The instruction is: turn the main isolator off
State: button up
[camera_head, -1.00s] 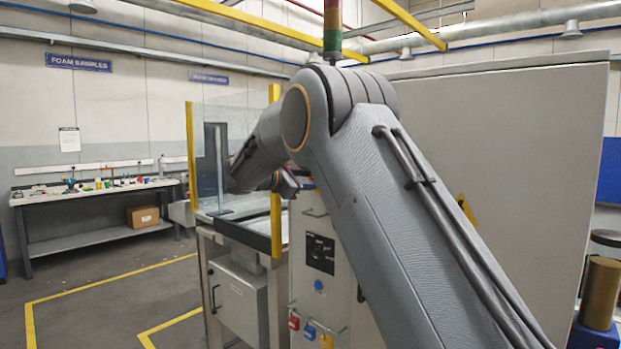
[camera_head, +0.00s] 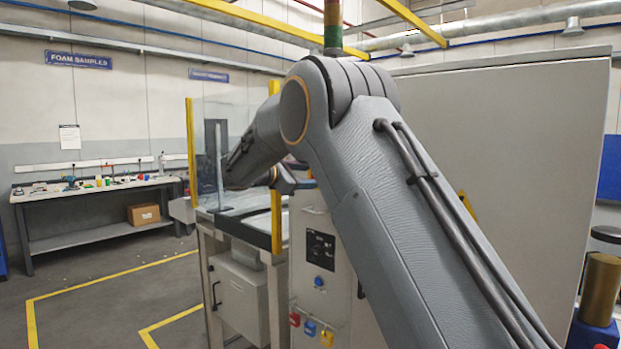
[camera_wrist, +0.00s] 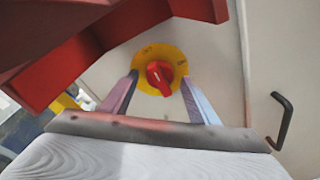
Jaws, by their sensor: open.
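The main isolator shows in the wrist view as a red rotary knob (camera_wrist: 159,75) on a round yellow plate (camera_wrist: 173,52) with small lettering, fixed to a pale panel (camera_wrist: 215,70). The knob's grip is tilted slightly from upright in the picture. My gripper (camera_wrist: 160,78) is open, one finger on each side of the knob in the picture. I see no clear contact, and the remaining gap in depth cannot be told. In the head view my arm hides the isolator, and the fingers cannot be made out.
Red angular parts (camera_wrist: 110,45) cross the top of the wrist view, close to the knob. A dark handle (camera_wrist: 282,120) is at right. The head view shows a control panel (camera_head: 320,250), hanging padlocks, a clear guard (camera_head: 235,120) with yellow posts, and a large grey cabinet (camera_head: 500,150).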

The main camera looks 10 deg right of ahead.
jog(key=f+b+v, duration=0.1)
jog(key=v, duration=0.5)
jog(key=shift+s+a+r+b, duration=0.25)
jog(key=shift+a+r+b, duration=0.1)
jog(key=shift+r+b, duration=0.1)
